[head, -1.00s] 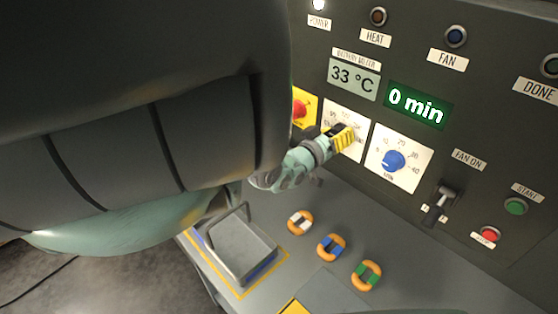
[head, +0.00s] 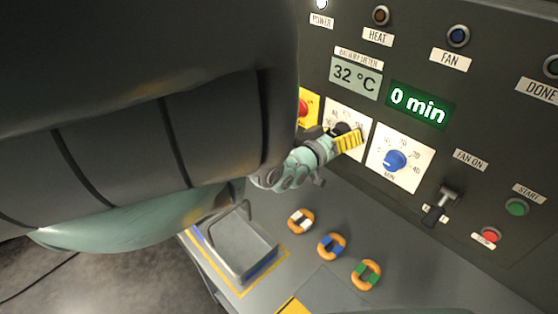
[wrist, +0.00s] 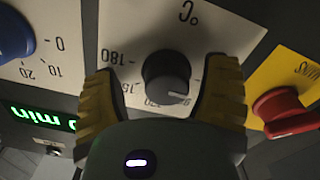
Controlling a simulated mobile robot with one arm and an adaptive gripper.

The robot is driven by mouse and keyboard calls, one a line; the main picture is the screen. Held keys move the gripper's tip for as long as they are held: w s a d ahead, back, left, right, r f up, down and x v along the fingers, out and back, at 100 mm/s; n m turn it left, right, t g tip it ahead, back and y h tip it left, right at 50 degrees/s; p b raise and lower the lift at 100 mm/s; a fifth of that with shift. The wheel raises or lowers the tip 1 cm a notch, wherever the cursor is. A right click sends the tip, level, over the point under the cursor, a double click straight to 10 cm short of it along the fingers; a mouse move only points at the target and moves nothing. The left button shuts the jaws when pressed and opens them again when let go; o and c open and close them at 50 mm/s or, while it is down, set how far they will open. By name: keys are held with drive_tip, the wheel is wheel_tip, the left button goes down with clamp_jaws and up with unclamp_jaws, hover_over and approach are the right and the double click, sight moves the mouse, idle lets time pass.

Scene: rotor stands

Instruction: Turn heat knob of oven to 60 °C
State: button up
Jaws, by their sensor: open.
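The heat knob (wrist: 167,77) is a dark round knob with a light pointer mark, on a white °C dial plate (wrist: 225,27) in the wrist view. In the head view the knob (head: 341,129) is partly hidden by my gripper. My gripper (wrist: 168,95) is open, with one yellow-padded finger on each side of the knob. Small gaps show between the fingers and the knob. Much of the scale is hidden by the gripper. The oven's display (head: 356,76) reads 32 °C.
Left of the dial is a red knob on a yellow plate (head: 303,107); right is the blue minute knob (head: 394,160). A black lever (head: 442,202) and buttons are further right. A metal tray (head: 240,240) and orange rings with coloured blocks (head: 331,247) lie on the bench below.

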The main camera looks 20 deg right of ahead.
drive_tip(key=shift+a+f, duration=0.15)
drive_tip(key=shift+a, duration=0.8)
drive_tip(key=shift+s+a, duration=0.2)
drive_tip(key=shift+a, duration=0.15)
drive_tip(key=v, duration=0.4)
drive_tip(key=shift+s+a, duration=0.25)
drive_tip(key=shift+s, duration=0.1)
drive_tip(key=shift+a, duration=0.1)
